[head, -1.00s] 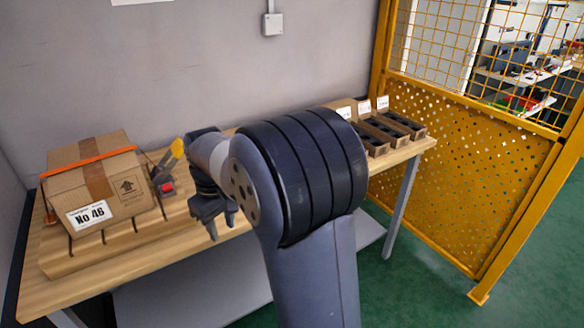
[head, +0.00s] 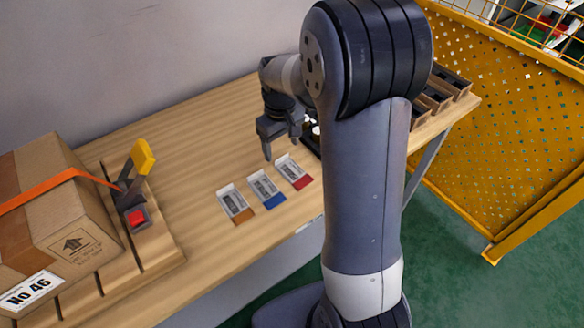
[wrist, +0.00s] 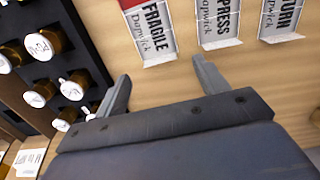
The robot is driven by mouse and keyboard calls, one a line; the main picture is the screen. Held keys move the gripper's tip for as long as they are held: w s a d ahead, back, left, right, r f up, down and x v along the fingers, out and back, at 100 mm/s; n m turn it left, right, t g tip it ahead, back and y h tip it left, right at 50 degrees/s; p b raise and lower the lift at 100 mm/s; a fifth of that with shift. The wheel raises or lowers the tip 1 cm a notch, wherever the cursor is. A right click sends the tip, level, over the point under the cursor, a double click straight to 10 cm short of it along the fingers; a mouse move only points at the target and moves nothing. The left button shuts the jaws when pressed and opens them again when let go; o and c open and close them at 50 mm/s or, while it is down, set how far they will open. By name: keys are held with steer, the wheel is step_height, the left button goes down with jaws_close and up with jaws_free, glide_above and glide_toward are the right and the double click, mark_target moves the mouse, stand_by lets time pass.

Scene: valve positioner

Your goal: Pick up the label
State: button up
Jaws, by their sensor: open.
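Three labels lie in small white holders in a row on the wooden table. One has a brown end (head: 235,205), one a blue end (head: 266,188) and one a red end (head: 293,171). My gripper (head: 283,146) is open and empty, above the table just behind the red-ended label. In the wrist view, the FRAGILE label lies ahead of the gap between my fingertips (wrist: 161,72).
A black rack (wrist: 75,30) of white-capped bottles stands beside the FRAGILE label. A strapped carton (head: 50,215) sits on a slatted wooden stand at left, with a yellow-handled clamp (head: 140,165) beside it. Dark bins (head: 440,95) and a yellow mesh fence (head: 500,130) are at right.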

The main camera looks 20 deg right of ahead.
mark_target(282, 163)
steer(key=shift+f, duration=2)
steer(key=shift+c, duration=0.4)
steer(key=c, duration=1)
